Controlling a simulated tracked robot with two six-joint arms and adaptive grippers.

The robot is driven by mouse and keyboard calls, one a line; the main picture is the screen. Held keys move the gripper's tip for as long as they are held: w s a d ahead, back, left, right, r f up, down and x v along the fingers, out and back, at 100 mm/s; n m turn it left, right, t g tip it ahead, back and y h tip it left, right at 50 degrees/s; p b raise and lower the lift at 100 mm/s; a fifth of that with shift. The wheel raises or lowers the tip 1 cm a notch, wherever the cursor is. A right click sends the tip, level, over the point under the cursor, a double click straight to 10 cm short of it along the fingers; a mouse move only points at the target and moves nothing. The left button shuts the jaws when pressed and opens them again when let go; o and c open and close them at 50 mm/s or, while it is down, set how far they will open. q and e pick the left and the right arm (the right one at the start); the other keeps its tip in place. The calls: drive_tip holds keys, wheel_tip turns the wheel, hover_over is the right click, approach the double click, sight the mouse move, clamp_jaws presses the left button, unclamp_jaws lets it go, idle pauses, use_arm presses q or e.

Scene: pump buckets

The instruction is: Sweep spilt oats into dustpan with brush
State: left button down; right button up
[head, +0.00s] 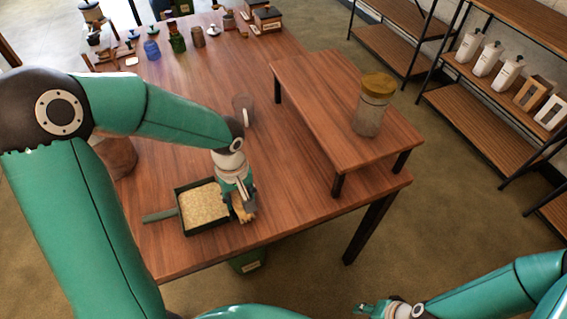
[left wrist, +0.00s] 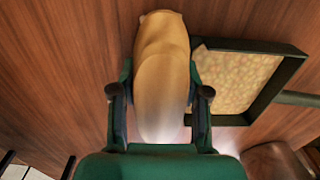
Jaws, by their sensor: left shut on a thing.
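The dark green dustpan (head: 180,210) lies on the table near its front edge, with its handle pointing left. A layer of pale oats (head: 205,204) covers its floor. My left gripper (head: 240,192) is at the pan's right side, shut on the tan brush (head: 243,212). In the left wrist view the brush (left wrist: 161,60) stands between the two fingers (left wrist: 160,100), beside the pan (left wrist: 275,95) with its oats (left wrist: 235,80). No loose oats are clearly visible on the table. My right gripper (head: 372,308) is at the bottom edge, away from the table; its fingers are too small to read.
A raised wooden shelf (head: 330,90) on the right carries a gold-lidded jar (head: 370,108). A clear glass (head: 243,108) stands behind my left gripper. A brown rounded vessel (head: 117,157) is partly hidden by my left arm. A green bin (head: 248,262) shows below the front edge.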

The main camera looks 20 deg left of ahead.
use_arm(q)
drive_tip(key=r, duration=0.2)
drive_tip(key=shift+w+r+p, duration=0.2)
drive_tip(key=shift+r+p, duration=0.1)
drive_tip(key=shift+p, duration=0.1)
drive_tip(key=shift+r+p, duration=1.65)
drive_tip(key=shift+r, duration=0.95)
